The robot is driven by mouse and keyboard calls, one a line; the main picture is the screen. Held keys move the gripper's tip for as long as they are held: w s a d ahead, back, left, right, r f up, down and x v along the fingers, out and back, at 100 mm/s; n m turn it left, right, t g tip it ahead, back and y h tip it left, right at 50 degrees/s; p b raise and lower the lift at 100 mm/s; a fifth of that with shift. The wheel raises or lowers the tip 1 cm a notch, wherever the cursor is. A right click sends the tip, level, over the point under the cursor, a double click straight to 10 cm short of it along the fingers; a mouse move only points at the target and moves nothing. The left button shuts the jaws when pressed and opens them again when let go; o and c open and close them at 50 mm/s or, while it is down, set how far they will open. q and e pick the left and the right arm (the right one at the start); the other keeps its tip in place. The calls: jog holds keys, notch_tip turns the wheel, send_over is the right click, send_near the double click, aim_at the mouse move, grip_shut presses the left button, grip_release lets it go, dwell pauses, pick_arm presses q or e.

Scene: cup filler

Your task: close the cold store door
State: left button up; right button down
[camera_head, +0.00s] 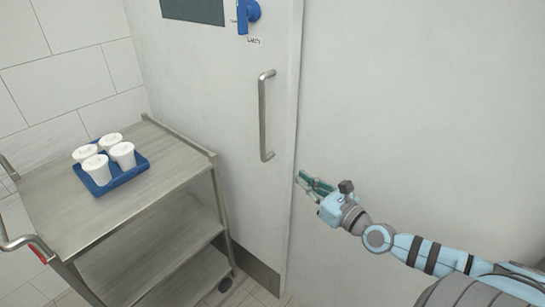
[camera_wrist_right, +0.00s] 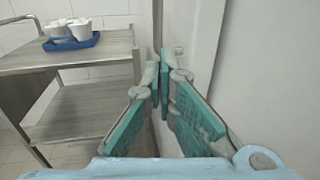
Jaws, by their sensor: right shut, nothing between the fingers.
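The cold store door (camera_head: 225,110) is a pale grey panel with an upright steel bar handle (camera_head: 264,115) and a blue latch lever (camera_head: 248,14) above it. Its right edge runs beside a broad pale surface (camera_head: 420,90). I cannot tell whether the door sits fully shut. My right gripper (camera_head: 315,183) is shut and empty, low and to the right of the handle, close to the door's right edge. In the right wrist view the gripper (camera_wrist_right: 166,88) has its teal fingertips together near that edge; whether they touch it is unclear. My left gripper is not in view.
A steel cart (camera_head: 165,165) stands left, in front of the door, its top holding a blue tray (camera_head: 122,180) with several white lidded cups (camera_head: 97,167). The cart and tray also show in the right wrist view (camera_wrist_right: 105,60). A tiled wall (camera_head: 60,70) is behind.

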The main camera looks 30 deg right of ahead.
jog(key=w, duration=0.8)
jog(key=w+a, duration=0.1)
jog(key=w, duration=0.4)
jog(key=shift+f+b, duration=0.15)
jog(key=shift+b, duration=0.2)
